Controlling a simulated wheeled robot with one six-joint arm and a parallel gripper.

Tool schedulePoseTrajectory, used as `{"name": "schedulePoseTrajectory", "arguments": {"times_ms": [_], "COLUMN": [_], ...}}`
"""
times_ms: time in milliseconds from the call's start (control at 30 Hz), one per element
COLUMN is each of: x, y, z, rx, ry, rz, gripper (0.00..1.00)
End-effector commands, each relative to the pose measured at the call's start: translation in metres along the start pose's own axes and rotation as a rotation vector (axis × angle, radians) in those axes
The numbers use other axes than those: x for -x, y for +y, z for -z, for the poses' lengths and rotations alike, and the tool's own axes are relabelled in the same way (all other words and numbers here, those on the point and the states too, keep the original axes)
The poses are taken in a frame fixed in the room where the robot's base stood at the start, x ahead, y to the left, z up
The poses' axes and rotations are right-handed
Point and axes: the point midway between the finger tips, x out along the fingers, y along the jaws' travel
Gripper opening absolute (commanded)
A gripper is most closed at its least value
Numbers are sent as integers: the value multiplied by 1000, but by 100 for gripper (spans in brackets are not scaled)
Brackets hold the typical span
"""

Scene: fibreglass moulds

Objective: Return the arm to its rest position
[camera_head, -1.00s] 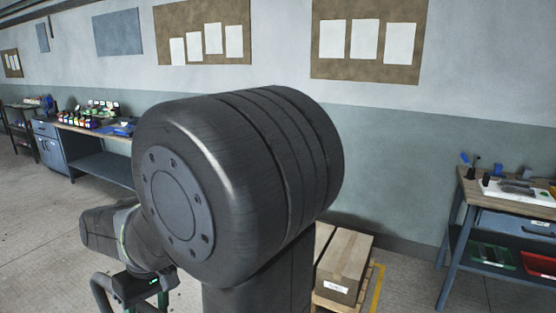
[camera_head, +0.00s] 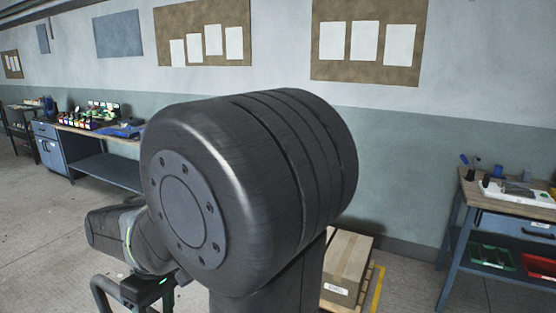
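My own arm fills the middle of the head view, with a large dark joint close to the camera. A smaller dark arm link with a pale green ring shows at the lower left. Below it is a black part with a small green light and a curved black bar, which looks like my gripper (camera_head: 135,294). Its lower part is cut off by the bottom edge, and no fingertips show. I cannot tell whether it is open or shut, or whether it holds anything.
A cardboard box (camera_head: 347,265) on a wooden pallet (camera_head: 376,285) stands behind my arm, partly hidden. A workbench (camera_head: 470,188) with tools and red and green bins stands at the right. A blue bench (camera_head: 105,170) stands at the far left. Bare floor (camera_head: 45,215) shows at the left.

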Motion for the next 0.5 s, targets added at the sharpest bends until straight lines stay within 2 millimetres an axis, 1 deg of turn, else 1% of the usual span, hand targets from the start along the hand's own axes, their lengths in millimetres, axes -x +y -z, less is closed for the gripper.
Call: {"name": "schedulePoseTrajectory", "arguments": {"times_ms": [33,500], "x": [14,108], "y": [1,1], "z": [1,0], "rx": [13,8], "ry": [8,4], "rz": [-4,-3], "gripper": [51,51]}}
